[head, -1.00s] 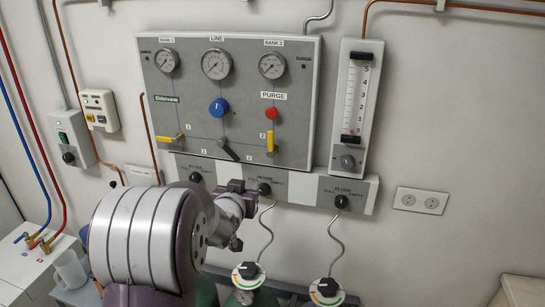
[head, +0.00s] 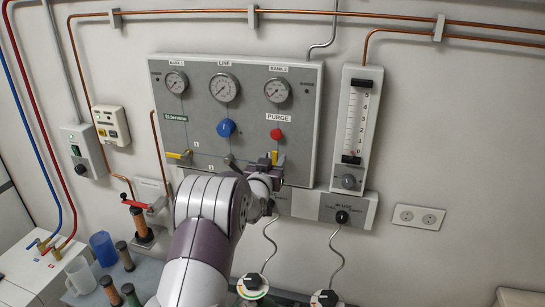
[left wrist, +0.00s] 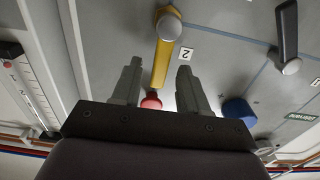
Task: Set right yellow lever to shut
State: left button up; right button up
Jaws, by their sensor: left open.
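The right yellow lever (head: 274,158), marked 2, is on the grey gas panel (head: 305,130) below the red purge button (head: 276,134). It was upright in the earlier head view; now my left gripper (head: 268,168) partly hides it. In the left wrist view the yellow lever (left wrist: 162,60) runs from its round pivot towards the red button (left wrist: 151,102). It lies between the two spread fingers of my left gripper (left wrist: 159,85) in the picture. The gripper is open; I see no contact. My right gripper is not in view.
A left yellow lever (head: 179,157) lies sideways. A black lever (left wrist: 288,35) and a blue knob (left wrist: 238,112) are close to the gripper. A flow meter (head: 357,125) stands right of the panel.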

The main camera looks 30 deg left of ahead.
pick_arm(q)
jog(key=shift+s+d+r, duration=0.1)
jog(key=shift+s+r, duration=0.05)
grip_shut()
